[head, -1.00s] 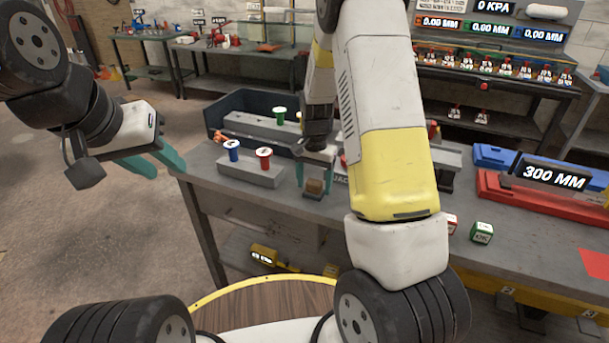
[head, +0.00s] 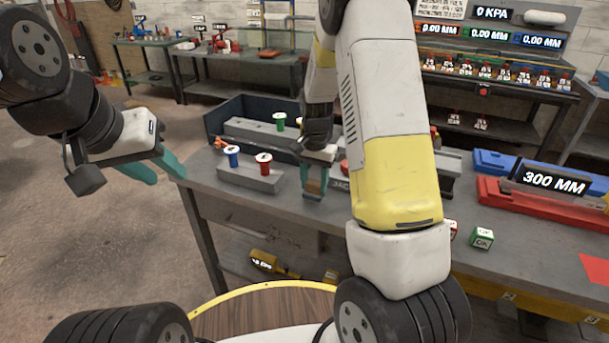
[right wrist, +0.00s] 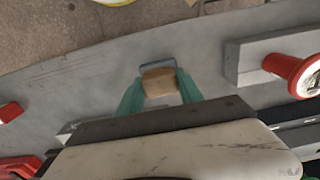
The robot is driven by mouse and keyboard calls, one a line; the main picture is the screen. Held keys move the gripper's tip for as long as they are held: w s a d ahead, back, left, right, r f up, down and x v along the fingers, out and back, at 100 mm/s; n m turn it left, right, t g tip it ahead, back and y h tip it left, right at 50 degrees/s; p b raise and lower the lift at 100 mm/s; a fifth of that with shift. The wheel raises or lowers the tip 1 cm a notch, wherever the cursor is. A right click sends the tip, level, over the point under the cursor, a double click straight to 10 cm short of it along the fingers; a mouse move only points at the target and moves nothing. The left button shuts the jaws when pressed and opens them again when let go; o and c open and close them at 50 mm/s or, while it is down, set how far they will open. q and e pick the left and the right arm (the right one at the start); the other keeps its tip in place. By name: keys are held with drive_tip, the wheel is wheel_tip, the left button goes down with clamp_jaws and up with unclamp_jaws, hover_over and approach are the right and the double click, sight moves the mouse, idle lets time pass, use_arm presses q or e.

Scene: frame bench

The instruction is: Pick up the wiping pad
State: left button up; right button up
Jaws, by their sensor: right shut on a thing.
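The wiping pad, a small block with a tan body (right wrist: 158,84) and a blue-grey edge, sits between the teal fingers of my right gripper (right wrist: 160,98) in the right wrist view. In the head view the pad (head: 314,183) is small and partly covered by those fingers, near the bench's front edge. My right gripper (head: 315,180) is shut on it from both sides. The gap under the pad is hard to judge. My left gripper (head: 165,174) is open and empty, left of the bench.

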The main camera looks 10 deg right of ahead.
drive_tip(key=shift+r, duration=0.8)
drive_tip(key=s+a+r, duration=0.1)
drive_tip(key=s+a, duration=0.1)
drive_tip(key=s, duration=1.4)
drive_tip(key=shift+r, duration=0.2)
drive_tip(key=shift+a, duration=0.1)
